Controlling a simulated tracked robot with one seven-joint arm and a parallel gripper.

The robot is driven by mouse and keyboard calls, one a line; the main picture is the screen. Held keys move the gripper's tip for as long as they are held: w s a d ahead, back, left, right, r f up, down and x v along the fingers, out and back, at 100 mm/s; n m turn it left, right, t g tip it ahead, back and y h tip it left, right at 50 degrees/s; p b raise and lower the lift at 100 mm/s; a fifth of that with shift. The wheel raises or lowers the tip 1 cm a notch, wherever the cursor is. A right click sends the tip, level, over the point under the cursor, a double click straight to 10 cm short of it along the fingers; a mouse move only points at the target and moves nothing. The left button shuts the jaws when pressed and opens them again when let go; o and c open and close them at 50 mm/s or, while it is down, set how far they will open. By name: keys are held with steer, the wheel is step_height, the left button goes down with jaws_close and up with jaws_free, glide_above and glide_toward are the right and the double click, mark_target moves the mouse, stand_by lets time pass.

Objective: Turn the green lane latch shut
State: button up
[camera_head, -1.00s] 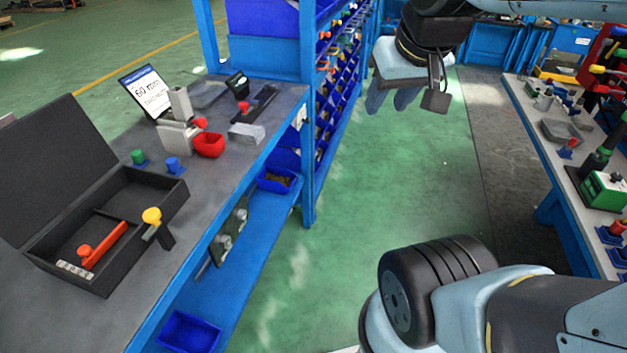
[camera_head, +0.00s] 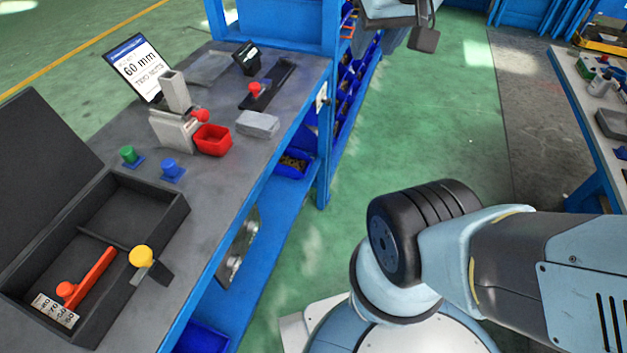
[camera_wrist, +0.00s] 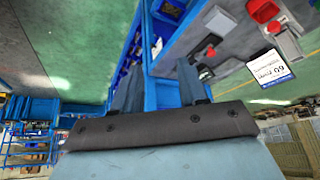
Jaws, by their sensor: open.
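A green knob (camera_head: 128,155) on a small blue base stands on the left bench in the head view, behind the open black case. It is the only green knob I see on this bench, and I cannot tell whether it is the lane latch or how it is turned. A blue knob (camera_head: 172,169) stands just right of it. My gripper (camera_wrist: 160,92) is open and empty in the wrist view, its two fingers spread over the aisle and bench edge. In the head view only its lower part shows at the top edge, well away from the green knob.
A red bin (camera_head: 212,140), grey block (camera_head: 257,124) and display sign (camera_head: 138,67) stand further back. Blue shelving rises behind the bench. The green floor aisle is clear.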

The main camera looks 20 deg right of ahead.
steer(key=o, duration=0.3)
steer(key=shift+w, duration=0.15)
steer(key=shift+w+f, duration=0.15)
steer(key=shift+w, duration=0.25)
steer(key=w+d+f+m+g+y, duration=0.2)
steer(key=w+f+m+g+y, duration=0.15)
steer(key=w+f, duration=0.7)
steer(key=w+d+f+m+g+y, duration=0.2)
steer(key=w+f+m+g+y, duration=0.15)
steer(key=w+f, duration=0.7)
steer(key=w+d+f+m+y, duration=0.1)
steer(key=w+d+f+y, duration=0.15)
steer(key=f, duration=0.25)
steer(key=w+d+f+m+y, duration=0.1)
steer(key=w+f, duration=0.2)
steer(key=f, duration=0.1)
steer(key=m+t+y, duration=0.4)
steer(key=m+t, duration=0.8)
steer(key=m, duration=0.2)
glide_toward(315, 197)
steer(key=x, duration=0.8)
steer(key=shift+w, duration=0.25)
